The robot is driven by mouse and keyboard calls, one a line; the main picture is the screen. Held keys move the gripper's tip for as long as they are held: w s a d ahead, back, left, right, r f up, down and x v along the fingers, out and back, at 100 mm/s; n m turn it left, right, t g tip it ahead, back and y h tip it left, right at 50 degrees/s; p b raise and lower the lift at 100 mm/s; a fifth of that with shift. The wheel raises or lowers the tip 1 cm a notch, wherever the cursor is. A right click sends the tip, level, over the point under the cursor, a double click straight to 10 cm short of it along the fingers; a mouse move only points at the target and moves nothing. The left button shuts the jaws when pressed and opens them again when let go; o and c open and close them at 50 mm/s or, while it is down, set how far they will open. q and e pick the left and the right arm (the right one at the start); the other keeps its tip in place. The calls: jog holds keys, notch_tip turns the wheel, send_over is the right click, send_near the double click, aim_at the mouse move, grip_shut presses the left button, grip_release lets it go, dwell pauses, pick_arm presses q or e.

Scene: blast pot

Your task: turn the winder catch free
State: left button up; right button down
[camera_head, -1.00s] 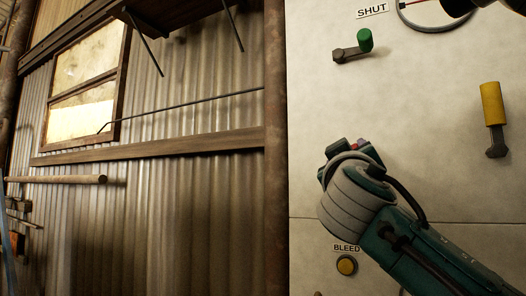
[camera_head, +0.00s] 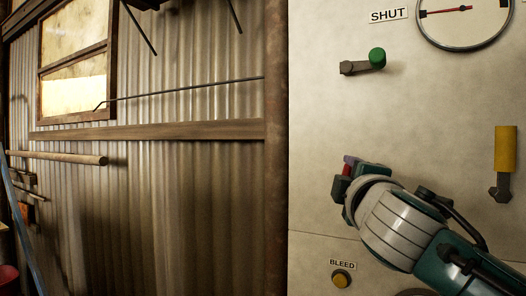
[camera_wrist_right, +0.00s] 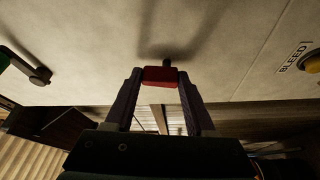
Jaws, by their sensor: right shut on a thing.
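My right gripper (camera_head: 350,170) reaches in from the lower right to the pale panel. It is shut on a small red handle (camera_wrist_right: 160,75), which stands between the two fingertips close to the panel in the right wrist view. In the head view only a sliver of red (camera_head: 347,168) shows beside the fingers. A dark stem shows just beyond the red piece. No label names it, so I cannot tell for certain that it is the winder catch. My left gripper is out of view.
A green-knobbed crank (camera_head: 376,58) sits under the SHUT label (camera_head: 388,15), with a gauge (camera_head: 465,25) at the top right. A yellow handle (camera_head: 505,148) stands upright at right. A yellow BLEED button (camera_head: 341,279) is below my gripper. Corrugated wall (camera_head: 180,200) fills the left.

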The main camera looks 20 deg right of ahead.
jog(key=shift+r+n+g+p, duration=0.3)
jog(key=shift+n+p, duration=0.5)
jog(key=shift+p, duration=0.3)
jog(key=shift+f+n+p, duration=0.2)
jog(key=shift+n+p, duration=0.2)
jog(key=shift+p, duration=0.05)
jog(key=shift+c, duration=1.2)
grip_release()
